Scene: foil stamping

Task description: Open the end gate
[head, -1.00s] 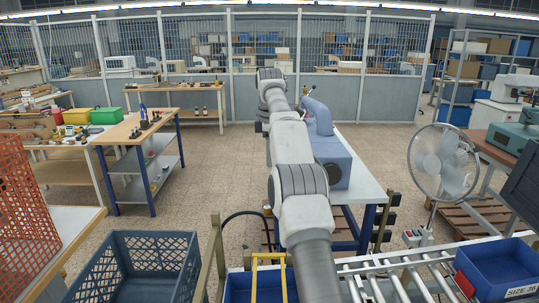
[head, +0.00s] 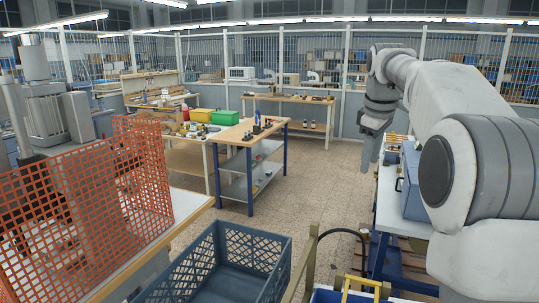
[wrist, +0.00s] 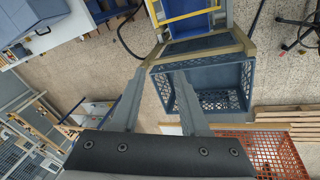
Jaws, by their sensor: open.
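A yellow barred frame (head: 362,284), which looks like the end gate, stands upright at the bottom edge of the head view, partly cut off. It also shows at the top of the wrist view (wrist: 188,13), across a blue bin (wrist: 205,22). My gripper (head: 367,165) hangs pointing down at the right of the head view, well apart from the frame. In the wrist view its two fingers (wrist: 158,95) are spread with nothing between them. Whether the frame is latched cannot be told.
A grey-blue crate (head: 215,268) stands just left of the frame, beside an olive post (head: 309,258). An orange mesh guard (head: 90,205) fences a machine at the left. A workbench (head: 240,134) stands farther back. The tiled floor between is clear.

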